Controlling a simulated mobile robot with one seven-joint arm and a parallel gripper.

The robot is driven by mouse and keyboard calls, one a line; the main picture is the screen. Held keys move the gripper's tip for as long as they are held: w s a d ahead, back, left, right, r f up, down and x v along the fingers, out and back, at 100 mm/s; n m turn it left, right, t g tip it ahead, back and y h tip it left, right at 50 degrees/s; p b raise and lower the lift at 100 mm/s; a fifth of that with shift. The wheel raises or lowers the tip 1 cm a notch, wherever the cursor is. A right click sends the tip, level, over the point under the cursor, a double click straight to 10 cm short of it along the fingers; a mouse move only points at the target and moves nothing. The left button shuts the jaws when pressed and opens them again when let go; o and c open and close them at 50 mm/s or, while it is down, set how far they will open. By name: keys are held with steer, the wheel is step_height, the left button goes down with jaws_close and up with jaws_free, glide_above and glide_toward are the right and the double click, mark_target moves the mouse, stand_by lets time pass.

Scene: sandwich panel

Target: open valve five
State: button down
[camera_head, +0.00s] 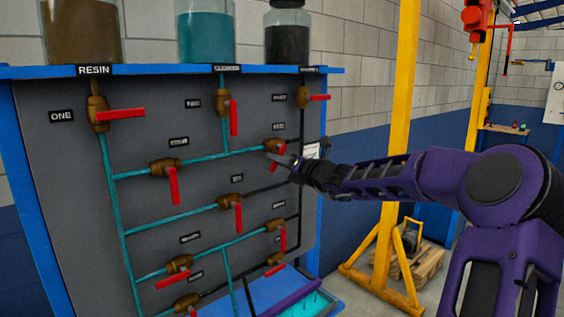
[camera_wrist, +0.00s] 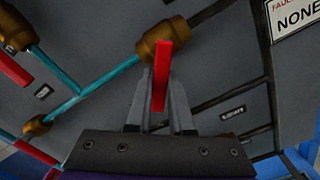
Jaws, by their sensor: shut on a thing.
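A brown valve (camera_head: 274,146) with a red handle sits on the upper right branch of the grey panel. The small label (camera_head: 278,126) above it is too blurred to read. My gripper (camera_head: 283,161) reaches in from the right and is at this valve's handle. In the wrist view, the red handle (camera_wrist: 160,72) stands between the two fingers of my gripper (camera_wrist: 161,85), which are shut on it. The brown valve body (camera_wrist: 158,41) is just beyond the fingertips. In the head view, the gripper partly hides the handle.
Other red-handled valves are close by, including one at the upper right (camera_head: 303,96) and one to the left (camera_head: 165,168). Jars stand on the panel's blue top ledge (camera_head: 165,72). A yellow post (camera_head: 397,120) rises behind my arm. A blue tray (camera_head: 323,298) lies below.

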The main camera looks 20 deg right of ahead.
stand_by(0.4)
steer(key=c, duration=0.8)
jaws_free()
steer(key=shift+s, duration=0.1)
steer(key=p+v, duration=0.1)
steer(key=v, duration=1.6)
steer(key=shift+p, duration=0.3)
steer(key=shift+s, duration=0.1)
